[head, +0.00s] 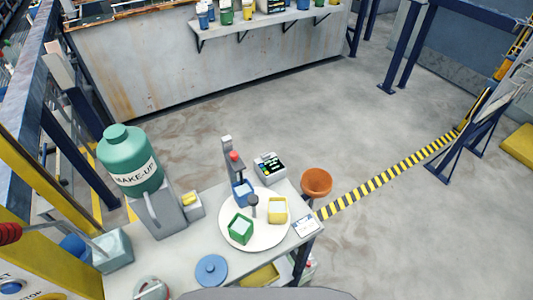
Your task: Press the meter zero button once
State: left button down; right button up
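The meter (269,168) is a small pale box with a dark face, at the back right of the grey bench behind the round white plate. Its face shows a small lit display and several tiny coloured marks. I cannot tell which mark is the zero button. Neither of my grippers shows in the head view, so I see nothing touching the meter.
The white round plate (268,237) carries blue, green and yellow square cups. A post with a red knob (234,156) stands left of the meter.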

aim_at(264, 155)
jog(key=z, duration=0.05)
jog(key=k, duration=0.5)
jog(key=z, duration=2.05)
jog(key=i, duration=2.65)
jog(key=u, duration=3.05)
